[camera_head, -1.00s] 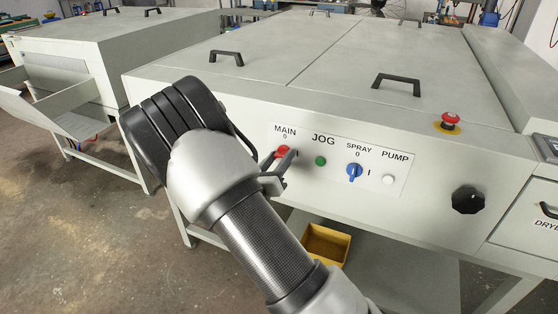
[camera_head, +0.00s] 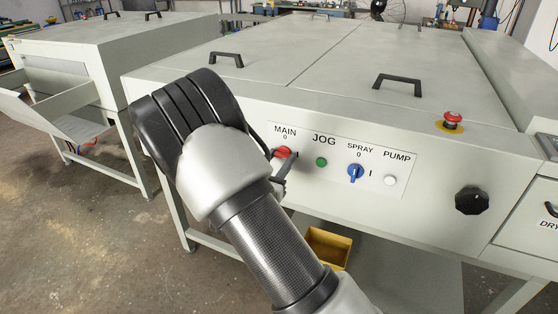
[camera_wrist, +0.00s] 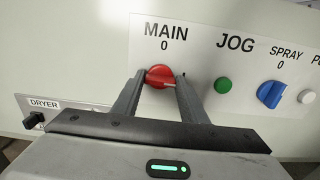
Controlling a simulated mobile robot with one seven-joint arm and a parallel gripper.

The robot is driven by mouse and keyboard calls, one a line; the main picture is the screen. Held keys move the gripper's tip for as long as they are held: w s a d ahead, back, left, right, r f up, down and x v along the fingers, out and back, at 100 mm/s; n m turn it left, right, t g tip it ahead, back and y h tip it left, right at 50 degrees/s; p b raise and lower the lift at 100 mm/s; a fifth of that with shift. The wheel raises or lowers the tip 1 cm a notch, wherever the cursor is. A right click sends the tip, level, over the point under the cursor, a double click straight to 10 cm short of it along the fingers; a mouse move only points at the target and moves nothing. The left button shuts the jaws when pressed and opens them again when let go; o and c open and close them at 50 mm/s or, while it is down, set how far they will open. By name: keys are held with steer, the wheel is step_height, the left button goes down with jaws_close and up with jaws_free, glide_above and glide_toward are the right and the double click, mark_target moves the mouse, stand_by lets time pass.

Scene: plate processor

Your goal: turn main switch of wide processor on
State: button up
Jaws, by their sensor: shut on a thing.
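The main switch (camera_head: 283,152) is a red rotary knob below the words MAIN and 0 on the white control panel (camera_head: 408,172). In the wrist view the red knob (camera_wrist: 160,76) sits between my two fingertips (camera_wrist: 161,79), and its grip bar lies roughly sideways. My gripper (camera_head: 282,170) is shut on it. In the head view my wrist and fingers cover the area just below and left of the knob. Any mark beside the knob is hidden by the fingers.
To the right are a green JOG button (camera_head: 321,162), a blue SPRAY knob (camera_head: 356,172) and a white PUMP button (camera_head: 390,180). A red emergency button (camera_head: 452,119) and black knob (camera_head: 472,201) are farther right. A yellow bin (camera_head: 327,248) stands below.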

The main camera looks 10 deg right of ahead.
steer(key=o, duration=1)
steer(key=shift+o, duration=0.2)
steer(key=shift+s+a, duration=0.1)
steer(key=p+v, duration=0.2)
steer(key=v, duration=1.5)
steer(key=shift+s+r, duration=0.1)
